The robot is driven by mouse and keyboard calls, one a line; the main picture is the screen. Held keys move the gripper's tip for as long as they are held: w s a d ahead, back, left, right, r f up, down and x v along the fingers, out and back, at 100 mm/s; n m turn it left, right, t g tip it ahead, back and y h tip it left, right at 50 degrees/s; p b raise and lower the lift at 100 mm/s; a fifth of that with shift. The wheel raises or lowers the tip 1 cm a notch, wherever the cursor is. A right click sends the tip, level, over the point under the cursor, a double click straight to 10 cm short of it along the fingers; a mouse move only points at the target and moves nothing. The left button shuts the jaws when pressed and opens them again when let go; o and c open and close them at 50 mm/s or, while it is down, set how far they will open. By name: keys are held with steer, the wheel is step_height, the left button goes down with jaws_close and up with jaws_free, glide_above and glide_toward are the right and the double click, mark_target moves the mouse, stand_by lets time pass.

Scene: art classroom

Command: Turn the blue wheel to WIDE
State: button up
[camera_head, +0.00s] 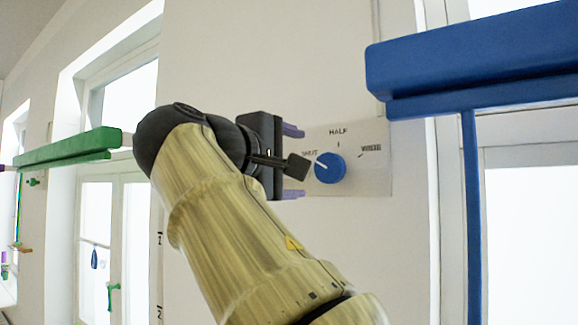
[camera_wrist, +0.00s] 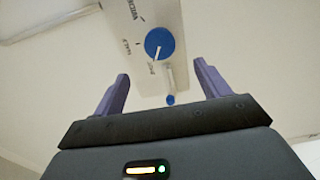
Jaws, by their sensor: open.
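The blue wheel (camera_head: 330,168) is mounted on a pale wall plate (camera_head: 376,180) marked SHUT, HALF and WIDE. Its white pointer line is turned toward SHUT, at the left in the head view. The wheel also shows in the wrist view (camera_wrist: 159,42), beyond the fingertips, with its line toward the SHUT mark. My gripper (camera_head: 297,162) is just left of the wheel in the head view, its purple fingers apart. In the wrist view my gripper (camera_wrist: 162,72) is open and empty, with the wheel ahead between the finger directions and not touched.
A pale bar with a small blue end (camera_wrist: 170,99) shows below the wheel in the wrist view. A large blue beam (camera_head: 470,60) juts out at the upper right, with a blue post under it. A green beam (camera_head: 70,147) is at the left. Windows flank the wall.

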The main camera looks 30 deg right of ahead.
mark_target(327, 167)
steer(key=p+x, duration=0.5)
steer(key=x, duration=0.7)
steer(key=shift+w+d+r, duration=0.15)
steer(key=shift+d, duration=0.2)
steer(key=shift+w+d, duration=0.1)
steer(key=shift+d, duration=0.15)
steer(key=c, duration=1)
